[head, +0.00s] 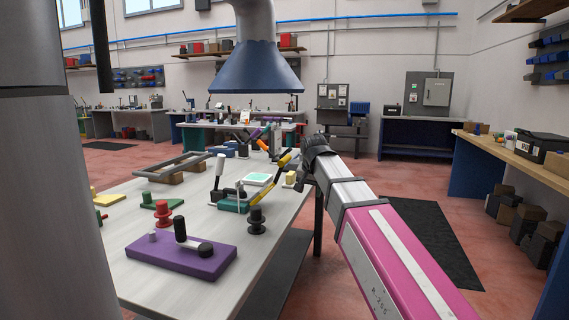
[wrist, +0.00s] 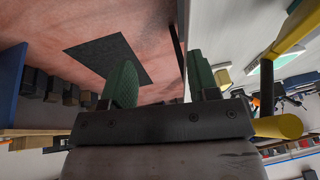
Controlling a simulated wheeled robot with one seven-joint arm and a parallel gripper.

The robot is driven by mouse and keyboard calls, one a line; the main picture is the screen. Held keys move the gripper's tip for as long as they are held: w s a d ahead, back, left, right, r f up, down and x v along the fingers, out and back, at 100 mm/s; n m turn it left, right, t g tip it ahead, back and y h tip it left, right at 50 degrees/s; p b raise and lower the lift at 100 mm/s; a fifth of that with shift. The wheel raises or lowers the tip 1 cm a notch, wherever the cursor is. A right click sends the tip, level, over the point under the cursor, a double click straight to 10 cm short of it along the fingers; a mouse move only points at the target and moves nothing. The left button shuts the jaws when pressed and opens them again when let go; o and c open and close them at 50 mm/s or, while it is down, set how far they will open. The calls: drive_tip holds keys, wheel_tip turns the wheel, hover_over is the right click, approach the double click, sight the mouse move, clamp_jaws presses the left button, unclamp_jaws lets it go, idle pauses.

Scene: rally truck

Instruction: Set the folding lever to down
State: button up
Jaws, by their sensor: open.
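A jointed lever with yellow ends (head: 284,161) and a dark middle stands tilted near the right edge of the workbench in the head view. A thick yellow bar and rounded end (wrist: 278,127) show close at the right of the wrist view. A grey-white lever (head: 219,172) rises steeply near a green base (head: 234,205). The frames do not label which one is the folding lever. My gripper (wrist: 160,85) is open, its two green fingers apart with nothing between them. It is beside the yellow lever, without visible contact; in the head view my wrist largely hides it.
The grey-white workbench (head: 135,200) also carries a purple block with a black handle (head: 180,255), a red knob (head: 162,212), a black knob (head: 256,222) and a grey frame (head: 172,166). A blue hood (head: 255,70) hangs above.

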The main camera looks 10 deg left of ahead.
sight(285, 158)
drive_tip(key=s+a+r, duration=0.3)
drive_tip(key=a+r, duration=0.4)
drive_tip(key=r, duration=0.4)
drive_tip(key=shift+t+y, duration=0.3)
drive_tip(key=shift+y, duration=0.1)
drive_tip(key=w+a, duration=0.1)
drive_tip(key=w, duration=0.2)
drive_tip(key=w+a, duration=0.1)
drive_tip(key=w, duration=0.3)
drive_tip(key=w+a, duration=0.2)
drive_tip(key=w, duration=0.2)
drive_tip(key=shift+w, duration=0.1)
drive_tip(key=shift+x, duration=2.6)
drive_tip(key=shift+w, duration=0.1)
clamp_jaws()
drive_tip(key=shift+d, duration=0.1)
